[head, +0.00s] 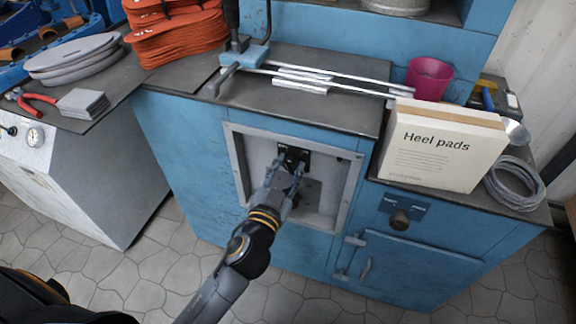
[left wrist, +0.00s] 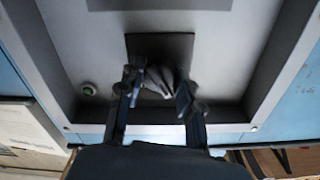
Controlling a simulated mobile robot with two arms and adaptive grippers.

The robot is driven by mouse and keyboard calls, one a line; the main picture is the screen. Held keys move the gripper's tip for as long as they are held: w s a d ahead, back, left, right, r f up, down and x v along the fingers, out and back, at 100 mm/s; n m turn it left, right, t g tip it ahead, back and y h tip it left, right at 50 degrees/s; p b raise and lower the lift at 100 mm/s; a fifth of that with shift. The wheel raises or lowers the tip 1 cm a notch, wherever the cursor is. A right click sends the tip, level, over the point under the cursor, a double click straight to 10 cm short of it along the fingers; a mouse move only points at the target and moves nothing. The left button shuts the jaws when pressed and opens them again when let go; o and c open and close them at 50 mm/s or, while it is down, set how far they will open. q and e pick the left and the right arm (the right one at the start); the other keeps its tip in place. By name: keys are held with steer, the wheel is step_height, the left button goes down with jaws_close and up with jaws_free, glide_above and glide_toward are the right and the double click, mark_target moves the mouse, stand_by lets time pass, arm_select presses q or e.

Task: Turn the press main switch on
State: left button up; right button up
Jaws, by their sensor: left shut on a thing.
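The press main switch sits on a dark plate (head: 296,152) in a grey recessed panel (head: 352,185) on the front of the blue press cabinet. In the left wrist view, the grey switch handle (left wrist: 157,80) stands out from the dark square plate (left wrist: 160,45). My left gripper (head: 285,172) reaches into the recess, and its fingers (left wrist: 158,92) are shut on the handle, one on each side. In the head view the gripper hides most of the handle, so its exact angle is hard to tell. My right gripper is in neither view.
A small green button (left wrist: 89,89) is on the panel beside the switch. The panel's raised frame (head: 240,170) surrounds my fingers. A knob (head: 399,220) sits lower right.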

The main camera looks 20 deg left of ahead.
arm_select(q)
steer(key=shift+r+m, duration=0.1)
steer(key=shift+m, duration=0.4)
steer(key=m+p, duration=0.2)
steer(key=m, duration=0.8)
steer(key=shift+p, duration=0.4)
steer(key=shift+m+p, duration=0.3)
steer(key=shift+m, duration=1.5)
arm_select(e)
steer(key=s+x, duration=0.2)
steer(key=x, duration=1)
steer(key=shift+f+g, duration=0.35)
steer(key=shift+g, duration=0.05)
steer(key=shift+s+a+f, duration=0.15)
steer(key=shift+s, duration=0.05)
arm_select(q)
steer(key=o, duration=1.1)
